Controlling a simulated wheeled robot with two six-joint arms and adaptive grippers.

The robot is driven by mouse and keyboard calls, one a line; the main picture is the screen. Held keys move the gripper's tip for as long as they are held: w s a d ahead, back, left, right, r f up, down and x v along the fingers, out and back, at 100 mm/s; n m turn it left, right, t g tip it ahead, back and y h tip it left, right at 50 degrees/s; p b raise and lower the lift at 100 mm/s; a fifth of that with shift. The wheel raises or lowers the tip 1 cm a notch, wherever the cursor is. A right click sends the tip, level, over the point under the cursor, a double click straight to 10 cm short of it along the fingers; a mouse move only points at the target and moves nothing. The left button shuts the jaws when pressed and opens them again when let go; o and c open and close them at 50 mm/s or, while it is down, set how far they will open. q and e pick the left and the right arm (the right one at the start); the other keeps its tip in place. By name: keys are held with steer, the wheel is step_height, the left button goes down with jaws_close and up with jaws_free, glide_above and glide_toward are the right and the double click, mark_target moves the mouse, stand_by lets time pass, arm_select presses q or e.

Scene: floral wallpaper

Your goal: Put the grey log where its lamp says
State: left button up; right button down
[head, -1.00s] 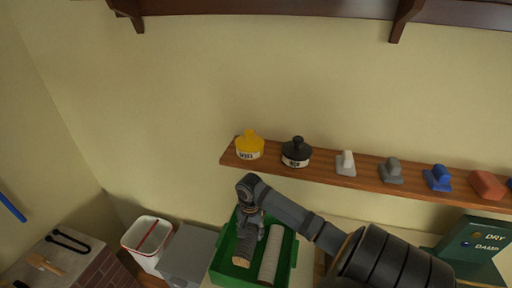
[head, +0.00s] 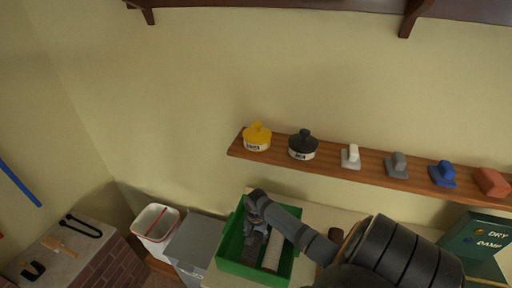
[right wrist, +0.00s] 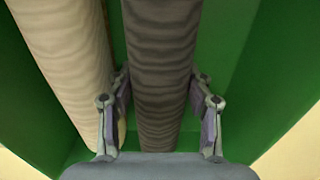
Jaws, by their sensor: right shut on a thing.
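The grey log (head: 253,247) is dark and ridged and lies within the green crate (head: 289,263), beside a pale log (head: 272,252). My right gripper (head: 254,232) reaches down into the crate and is shut on the grey log. In the right wrist view, the grey log (right wrist: 160,75) runs between the two fingers, and the pale log (right wrist: 70,60) is to its left. A dark green box (head: 470,262) at the right reads DRY and DAMP, with a small yellowish lamp (head: 476,232) and a bluish lamp (head: 467,243); I cannot tell which is lit. My left gripper is out of view.
A grey bin (head: 196,243) and a white bin with a red rim (head: 157,225) stand left of the crate. A brick-sided counter (head: 95,265) holds tools. A wooden shelf (head: 330,164) on the wall carries yellow and black pots and several small blocks.

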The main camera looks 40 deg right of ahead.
mark_target(256, 233)
steer(key=c, duration=0.9)
jaws_free()
steer(key=shift+f, duration=0.1)
steer(key=shift+o, duration=0.4)
step_height(256, 233, up, 12)
steer(key=shift+r+b, duration=0.15)
steer(key=shift+b, duration=0.7)
